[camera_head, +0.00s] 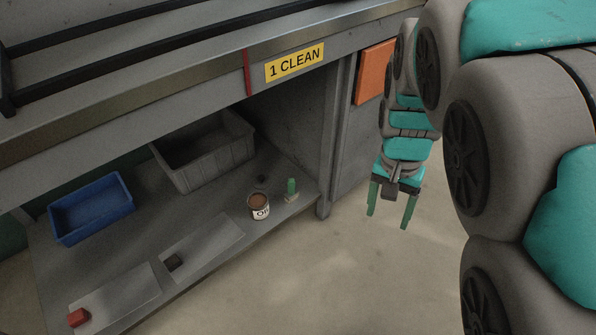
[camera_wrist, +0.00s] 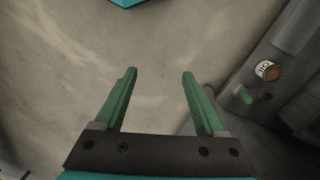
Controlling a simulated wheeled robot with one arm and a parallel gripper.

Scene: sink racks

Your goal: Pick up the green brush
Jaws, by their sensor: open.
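The green brush (camera_head: 291,188) stands on the lower shelf (camera_head: 205,285) near its right end, with a green handle up and a pale base. It also shows in the wrist view (camera_wrist: 245,96), small, right of the fingers. My gripper (camera_head: 390,218) hangs in the air outside the shelf, to the right of the brush and apart from it. In the wrist view its two green fingers (camera_wrist: 160,85) are spread with nothing between them.
An oil can (camera_head: 260,205) stands just left of the brush. A grey crate (camera_head: 205,155) and a blue bin (camera_head: 92,208) sit farther back and left. A red block (camera_head: 78,317) lies at the front left. The bench top and a leg (camera_head: 338,130) bound the shelf opening. The floor is clear.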

